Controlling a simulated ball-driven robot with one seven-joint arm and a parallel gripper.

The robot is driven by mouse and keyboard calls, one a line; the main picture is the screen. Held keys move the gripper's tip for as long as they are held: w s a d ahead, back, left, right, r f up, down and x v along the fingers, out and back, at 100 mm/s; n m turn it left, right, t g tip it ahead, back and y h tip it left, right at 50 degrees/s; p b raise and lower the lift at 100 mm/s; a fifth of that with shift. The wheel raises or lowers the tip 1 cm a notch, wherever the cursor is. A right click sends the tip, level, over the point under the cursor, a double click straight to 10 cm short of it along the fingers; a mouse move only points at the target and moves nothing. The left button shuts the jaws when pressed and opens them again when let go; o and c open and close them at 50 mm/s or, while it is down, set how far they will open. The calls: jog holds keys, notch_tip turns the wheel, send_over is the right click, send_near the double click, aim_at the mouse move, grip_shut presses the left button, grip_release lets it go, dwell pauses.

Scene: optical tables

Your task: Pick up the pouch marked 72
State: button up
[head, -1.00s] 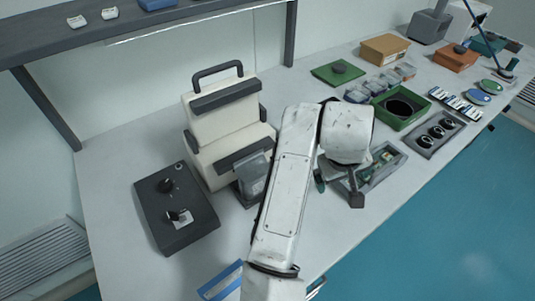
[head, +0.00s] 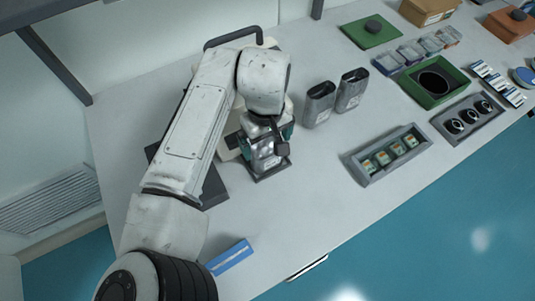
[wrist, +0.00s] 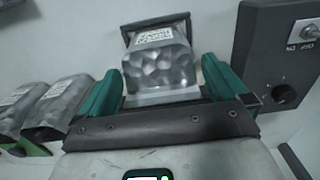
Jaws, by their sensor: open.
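A silver, crinkled pouch (wrist: 160,68) with a white printed label stands between my gripper's teal fingers in the wrist view. I cannot read its number. In the head view the pouch (head: 262,160) is on the machine's dark front platform, partly hidden by my wrist. My gripper (wrist: 161,76) is open, with one finger at each side of the pouch and gaps showing. Two more silver pouches stand on the table to the right of the machine in the head view, one nearer (head: 318,108) and one farther (head: 352,92). Their numbers are not readable.
The cream machine with a dark handle (head: 232,36) is largely hidden behind my arm. A dark control box with a knob (wrist: 280,70) is close at the right in the wrist view. A grey tray (head: 362,170) with small items lies right; table between is clear.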

aim_at(267, 147)
jog(key=shift+w+d+f+p, duration=0.1)
jog(key=shift+f+p, duration=0.6)
jog(key=shift+f, duration=1.95)
jog(key=shift+c, duration=0.5)
jog(key=c, duration=0.8)
jog(key=shift+r, duration=0.15)
